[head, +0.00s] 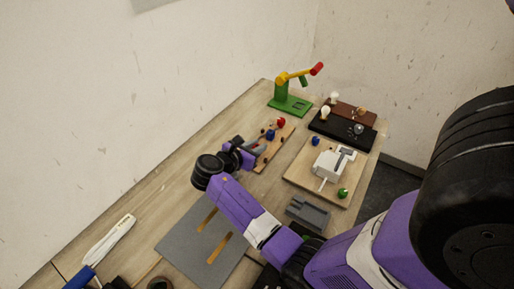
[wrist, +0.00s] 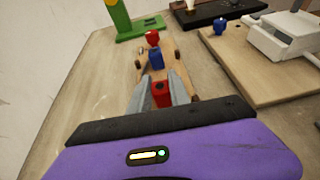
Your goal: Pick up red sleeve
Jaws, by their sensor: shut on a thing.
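The red sleeve (wrist: 160,93) is a small red block with a dark hole in its top, between my gripper's two grey fingers in the wrist view. My gripper (wrist: 163,92) is shut on it, low over a narrow wooden board (wrist: 145,72). I cannot tell whether the sleeve touches the board. In the head view my gripper (head: 256,149) is at the near end of that board, and the sleeve is too small and covered to make out. Just beyond it are a blue block (wrist: 156,58) and a red rounded piece (wrist: 152,37).
A green stand with a yellow arm and red tip (head: 292,100) is at the far end. To the right are a black tray with bulbs (head: 343,131) and a wooden board (head: 303,172) bearing a white device (head: 328,163). A grey mat (head: 178,247) lies nearer.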

